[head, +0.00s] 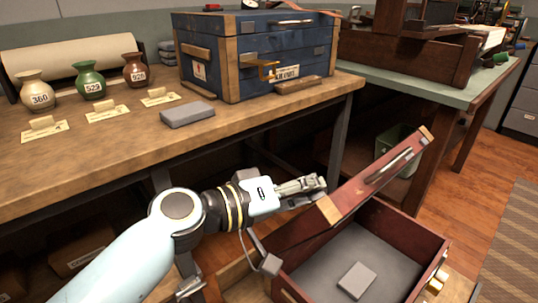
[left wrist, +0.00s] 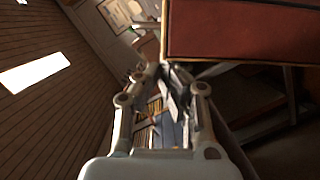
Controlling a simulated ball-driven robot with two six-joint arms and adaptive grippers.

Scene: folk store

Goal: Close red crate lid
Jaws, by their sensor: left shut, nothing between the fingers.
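The red crate (head: 408,228) stands low at the right in the head view, with a grey inside and a small grey block (head: 357,280) lying in it. Its red lid (head: 372,178) is raised and tilted, with a metal handle on its face and wooden edge strips. My left gripper (head: 318,184) is shut and empty, close to the lid's left end; I cannot tell whether they touch. In the left wrist view the gripper (left wrist: 165,75) sits just below and left of a red panel (left wrist: 245,30), likely the lid. My right gripper is not in view.
A wooden workbench (head: 100,165) holds a blue chest (head: 255,50), a grey block (head: 187,114) and three numbered vases (head: 88,80). A green-topped table (head: 400,80) stands behind the crate.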

